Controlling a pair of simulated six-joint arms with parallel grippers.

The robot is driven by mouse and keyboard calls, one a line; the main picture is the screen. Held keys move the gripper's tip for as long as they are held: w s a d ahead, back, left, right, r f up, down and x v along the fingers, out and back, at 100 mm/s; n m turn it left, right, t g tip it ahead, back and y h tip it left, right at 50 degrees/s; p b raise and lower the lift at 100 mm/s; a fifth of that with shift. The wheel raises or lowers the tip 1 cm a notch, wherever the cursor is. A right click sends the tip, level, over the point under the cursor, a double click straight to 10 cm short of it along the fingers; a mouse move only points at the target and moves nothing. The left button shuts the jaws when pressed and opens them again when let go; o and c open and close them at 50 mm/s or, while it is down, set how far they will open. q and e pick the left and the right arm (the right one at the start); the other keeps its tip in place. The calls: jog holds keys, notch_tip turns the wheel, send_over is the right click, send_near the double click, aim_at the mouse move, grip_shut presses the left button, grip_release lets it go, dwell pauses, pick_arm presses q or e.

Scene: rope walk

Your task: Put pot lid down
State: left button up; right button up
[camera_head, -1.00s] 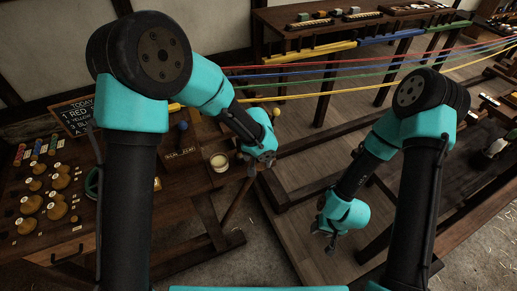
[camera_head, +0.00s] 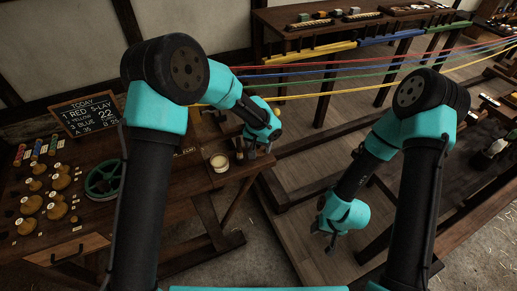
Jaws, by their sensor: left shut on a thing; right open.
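The pot (camera_head: 219,163), a small light round jar, stands open on the left table near its right edge, pale inside. My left gripper (camera_head: 251,154) is just right of the pot, at the table's edge, pointing down. It is shut on the pot lid, which is small and mostly hidden by the fingers; I cannot tell whether it touches the table. My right gripper (camera_head: 328,240) is open and empty, low over the wooden floor at the right, far from the pot.
The left table (camera_head: 190,184) carries a chalkboard (camera_head: 88,114), a green wheel (camera_head: 104,180) and several round wooden pieces at its left. Red, blue, green and yellow ropes stretch across behind my arms to the right. A back bench holds small items. Open floor lies between the benches.

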pick_arm(q)
jog(key=shift+f, duration=1.1)
jog(key=shift+f, duration=0.2)
jog(key=o, duration=0.6)
jog(key=shift+r, duration=0.1)
jog(key=r, duration=0.4)
jog(key=s+r, duration=0.1)
jog(key=r, duration=0.7)
jog(key=shift+s+a, duration=0.2)
jog(key=shift+a, duration=0.05)
